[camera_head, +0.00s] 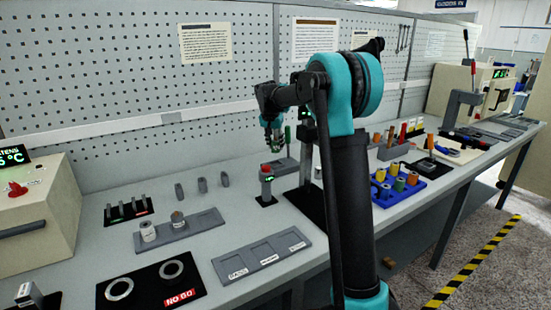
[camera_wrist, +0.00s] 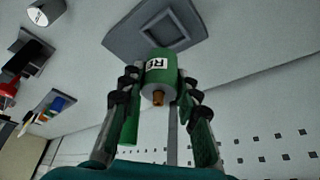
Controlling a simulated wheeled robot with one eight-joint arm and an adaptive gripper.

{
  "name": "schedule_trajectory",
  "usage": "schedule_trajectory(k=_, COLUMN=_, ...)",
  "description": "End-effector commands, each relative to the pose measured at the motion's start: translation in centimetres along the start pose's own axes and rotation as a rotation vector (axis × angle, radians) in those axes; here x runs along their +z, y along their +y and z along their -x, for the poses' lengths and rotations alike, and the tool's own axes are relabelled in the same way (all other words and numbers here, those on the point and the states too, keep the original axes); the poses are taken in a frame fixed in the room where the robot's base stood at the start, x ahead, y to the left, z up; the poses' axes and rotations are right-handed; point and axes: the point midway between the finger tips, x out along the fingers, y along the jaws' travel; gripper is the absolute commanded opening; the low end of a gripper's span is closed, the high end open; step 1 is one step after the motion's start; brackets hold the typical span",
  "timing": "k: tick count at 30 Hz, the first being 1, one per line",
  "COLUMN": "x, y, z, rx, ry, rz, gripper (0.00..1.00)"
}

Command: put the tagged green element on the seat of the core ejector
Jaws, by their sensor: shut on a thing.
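The green element (camera_wrist: 155,80) is a short green cylinder with a white tag showing "RE" and a copper-brown core end, seen in the wrist view. My gripper (camera_wrist: 160,90) is shut on it, with a finger on each side. In the head view my gripper (camera_head: 273,143) hangs above the rear of the bench, and the element there is too small to make out. Beyond the element in the wrist view is a grey square base (camera_wrist: 125,38), apart from it; I cannot tell if this is the ejector's seat. A grey block (camera_head: 280,165) with a green-handled lever stands under my gripper in the head view.
A blue tray (camera_head: 418,190) of coloured spools is at the right. A grey rack (camera_head: 190,234) with two cylinders and a three-pocket tray (camera_head: 236,268) lie in front. The pegboard (camera_head: 120,80) bounds the back.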

Motion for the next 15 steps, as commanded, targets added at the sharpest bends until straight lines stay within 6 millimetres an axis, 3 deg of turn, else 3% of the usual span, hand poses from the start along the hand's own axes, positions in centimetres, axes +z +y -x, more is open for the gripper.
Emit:
schedule_trajectory(k=3, x=0.7, y=0.0, z=-1.6, rx=0.000, ry=0.000, rz=0.000, gripper=0.02)
schedule_trajectory(k=11, x=1.4, y=0.0, z=-3.2, rx=0.000, ry=0.000, rz=0.000, gripper=0.02)
schedule_trajectory(k=15, x=2.1, y=0.0, z=-5.0, rx=0.000, ry=0.000, rz=0.000, gripper=0.02)
